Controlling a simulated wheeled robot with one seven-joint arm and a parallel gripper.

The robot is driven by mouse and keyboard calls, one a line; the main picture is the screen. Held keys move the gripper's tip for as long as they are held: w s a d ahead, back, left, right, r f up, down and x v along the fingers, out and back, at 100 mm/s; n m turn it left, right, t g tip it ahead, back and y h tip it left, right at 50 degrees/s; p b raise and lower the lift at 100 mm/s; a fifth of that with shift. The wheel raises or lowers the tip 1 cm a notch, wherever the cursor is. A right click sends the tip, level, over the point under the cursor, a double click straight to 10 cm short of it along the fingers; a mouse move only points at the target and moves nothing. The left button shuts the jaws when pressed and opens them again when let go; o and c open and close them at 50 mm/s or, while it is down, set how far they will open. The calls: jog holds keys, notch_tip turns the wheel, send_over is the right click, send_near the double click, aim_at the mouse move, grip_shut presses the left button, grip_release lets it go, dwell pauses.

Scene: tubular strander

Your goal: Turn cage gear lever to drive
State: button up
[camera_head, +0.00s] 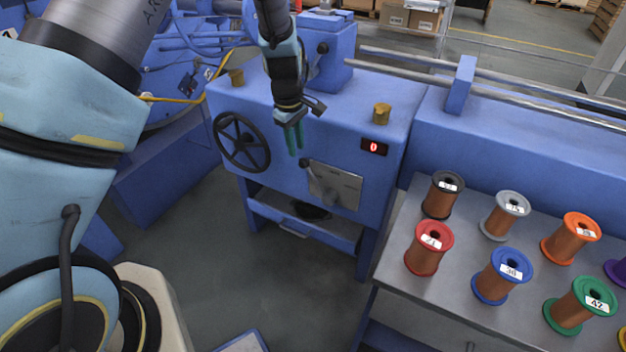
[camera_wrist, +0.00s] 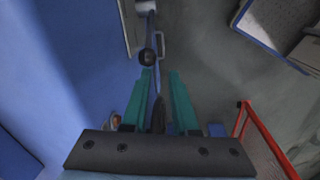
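The lever shows as a dark round knob (camera_head: 305,162) at the upper left of a grey metal plate (camera_head: 335,188) on the front of the blue machine. In the wrist view the black knob (camera_wrist: 147,57) sits just past the tip of the left finger, not between the fingers. My gripper (camera_head: 295,150) points down in front of the machine, just left of the knob. In the wrist view its two green fingers (camera_wrist: 161,74) are apart with nothing held between them. Whether a finger touches the knob cannot be told. A small display (camera_head: 374,147) reads 0.
A black handwheel (camera_head: 241,141) is on the machine front, left of my gripper. A grey table (camera_head: 392,262) with several coloured spools stands to the right. A red frame (camera_wrist: 262,135) shows at the lower right of the wrist view.

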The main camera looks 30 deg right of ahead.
aim_at(313, 175)
jog(key=d+f, duration=0.1)
jog(key=f, duration=0.3)
jog(key=s+d+f+p, duration=0.1)
jog(key=d+f, duration=0.1)
jog(key=f, duration=0.2)
jog(key=d+f, duration=0.1)
jog(key=f, duration=0.4)
jog(key=shift+s+d, duration=0.2)
jog(key=shift+s, duration=0.05)
jog(key=shift+r, duration=0.1)
grip_shut()
dwell(0.9)
